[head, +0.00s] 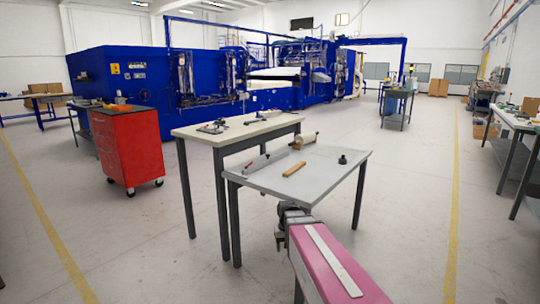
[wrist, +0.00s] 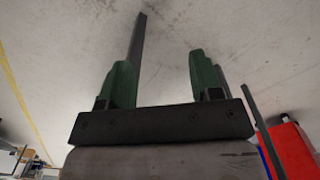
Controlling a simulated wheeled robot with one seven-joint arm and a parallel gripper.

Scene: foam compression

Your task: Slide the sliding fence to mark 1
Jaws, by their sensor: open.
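A grey-topped table (head: 325,178) stands in front of my arm in the head view. A low grey strip (head: 265,161), which looks like the sliding fence, lies along its left rear part. A round tan piece (head: 303,142) stands at the strip's far end. The marks are too small to read, so I cannot tell where the fence stands against mark 1. My gripper (wrist: 158,68) shows two green fingers, apart and empty, with floor behind them. In the head view my arm's end is at the table's near side, apart from the fence; its fingers are not clear there.
A tan wooden block (head: 294,169) and a small black knob-like piece (head: 342,159) are on the grey tabletop. A second table (head: 240,132) with small tools adjoins behind. A red tool cabinet (head: 127,148) stands left. Open floor (head: 410,200) lies to the right.

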